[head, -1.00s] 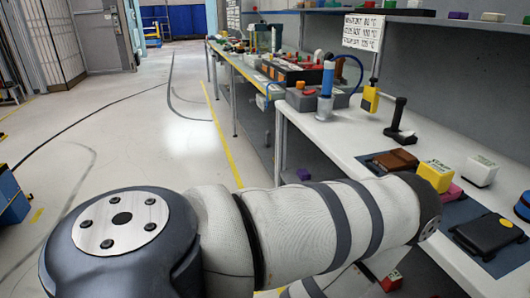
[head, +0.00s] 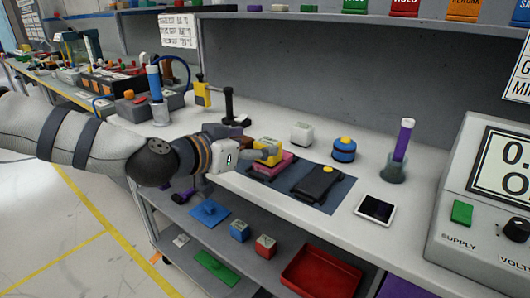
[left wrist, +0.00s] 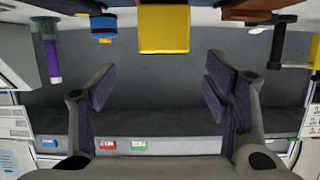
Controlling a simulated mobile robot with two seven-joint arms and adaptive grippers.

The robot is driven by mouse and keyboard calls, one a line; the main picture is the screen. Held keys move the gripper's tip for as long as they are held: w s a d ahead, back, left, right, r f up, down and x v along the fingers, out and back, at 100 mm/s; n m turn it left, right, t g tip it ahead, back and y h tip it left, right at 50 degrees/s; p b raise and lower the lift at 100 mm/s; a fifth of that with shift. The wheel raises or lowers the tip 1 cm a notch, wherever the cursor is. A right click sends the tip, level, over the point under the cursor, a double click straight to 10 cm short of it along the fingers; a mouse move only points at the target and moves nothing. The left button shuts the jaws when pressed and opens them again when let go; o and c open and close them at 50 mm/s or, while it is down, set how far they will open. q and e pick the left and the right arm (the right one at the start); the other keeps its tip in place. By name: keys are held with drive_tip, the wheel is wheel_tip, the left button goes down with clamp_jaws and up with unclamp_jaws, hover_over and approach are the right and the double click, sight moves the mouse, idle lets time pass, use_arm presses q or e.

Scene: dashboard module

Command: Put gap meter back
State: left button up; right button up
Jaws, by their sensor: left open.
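A yellow block with a small label (head: 268,146) stands at the magenta device (head: 275,166) on the dark mat (head: 338,196). The label is too small to read, so I cannot tell whether it is the gap meter. My left gripper (head: 258,154) is open at the block's left side in the head view, with a grey finger partly in front of it. In the left wrist view the yellow block (left wrist: 164,30) is at top centre, above the gap between the open fingers (left wrist: 155,85), with nothing held. My right gripper does not show.
A black device (head: 318,182) lies on the mat. A white block (head: 301,133), a blue round part (head: 344,150), a purple cylinder in a holder (head: 400,145) and a tablet (head: 375,209) stand around it. Lower shelf holds a red tray (head: 320,277).

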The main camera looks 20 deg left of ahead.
sight(262, 144)
use_arm(q)
drive_tip(key=x, duration=0.2)
drive_tip(key=f+b+x, duration=0.1)
drive_tip(key=x, duration=0.3)
drive_tip(key=shift+w+a+f, duration=0.15)
drive_tip(key=shift+w+f, duration=0.1)
drive_tip(key=shift+f, duration=0.05)
drive_tip(key=shift+w+r, duration=0.15)
drive_tip(key=shift+r, duration=0.15)
drive_tip(key=shift+c, duration=0.2)
drive_tip(key=c, duration=1.4)
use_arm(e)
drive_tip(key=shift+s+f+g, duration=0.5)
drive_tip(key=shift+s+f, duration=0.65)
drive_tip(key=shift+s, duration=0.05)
